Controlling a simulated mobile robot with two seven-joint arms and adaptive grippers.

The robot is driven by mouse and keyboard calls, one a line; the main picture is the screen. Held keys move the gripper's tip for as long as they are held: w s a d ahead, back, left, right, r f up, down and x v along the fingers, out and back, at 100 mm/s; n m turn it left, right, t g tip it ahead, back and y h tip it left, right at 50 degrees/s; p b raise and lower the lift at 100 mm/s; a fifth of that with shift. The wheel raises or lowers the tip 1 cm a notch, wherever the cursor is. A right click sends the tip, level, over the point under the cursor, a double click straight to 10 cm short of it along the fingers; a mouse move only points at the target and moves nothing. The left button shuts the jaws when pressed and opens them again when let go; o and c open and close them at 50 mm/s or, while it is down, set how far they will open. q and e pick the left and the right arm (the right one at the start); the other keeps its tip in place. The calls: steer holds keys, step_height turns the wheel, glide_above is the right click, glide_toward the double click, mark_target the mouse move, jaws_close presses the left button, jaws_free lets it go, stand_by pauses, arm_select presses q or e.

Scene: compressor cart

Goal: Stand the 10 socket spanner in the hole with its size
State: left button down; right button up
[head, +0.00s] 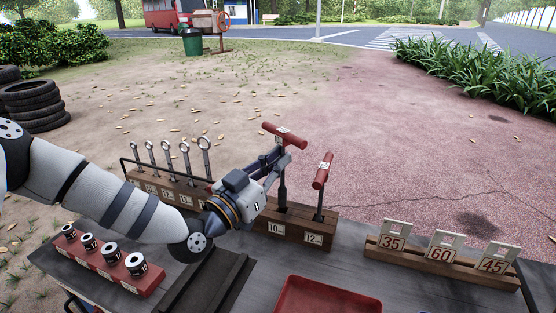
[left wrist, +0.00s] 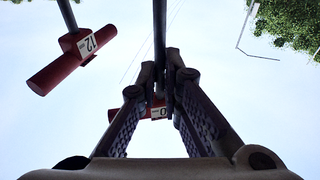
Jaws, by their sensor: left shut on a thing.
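The 10 socket spanner has a red T-handle (head: 284,135) and a dark shaft. It stands about upright over the wooden block (head: 293,235), above the label 10. Its lower end meets the block top there; I cannot tell how deep it sits. My left gripper (head: 279,158) is shut on its shaft below the handle. In the left wrist view the fingers (left wrist: 162,88) close on the shaft, and the handle (left wrist: 158,113) shows partly between them. The 12 socket spanner (head: 322,171) stands beside it, slightly tilted, above the label 12. My right gripper is not in view.
A rack of ring spanners (head: 165,187) stands to the left, partly behind my left arm. A red holder with several sockets (head: 105,262) is at the front left. A red tray (head: 328,297) lies in front. A wooden rack with plates 35, 60, 45 (head: 440,264) is at right.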

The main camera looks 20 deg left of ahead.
arm_select(q)
steer(key=shift+r+p, duration=0.1)
steer(key=shift+p, duration=0.25)
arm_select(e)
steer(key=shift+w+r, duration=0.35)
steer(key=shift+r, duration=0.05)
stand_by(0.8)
arm_select(q)
steer(key=shift+f+b, duration=1.25)
steer(key=shift+f, duration=1.85)
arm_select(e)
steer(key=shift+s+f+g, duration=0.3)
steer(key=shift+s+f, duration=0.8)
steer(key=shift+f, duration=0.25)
arm_select(q)
steer(key=c, duration=1.7)
jaws_free()
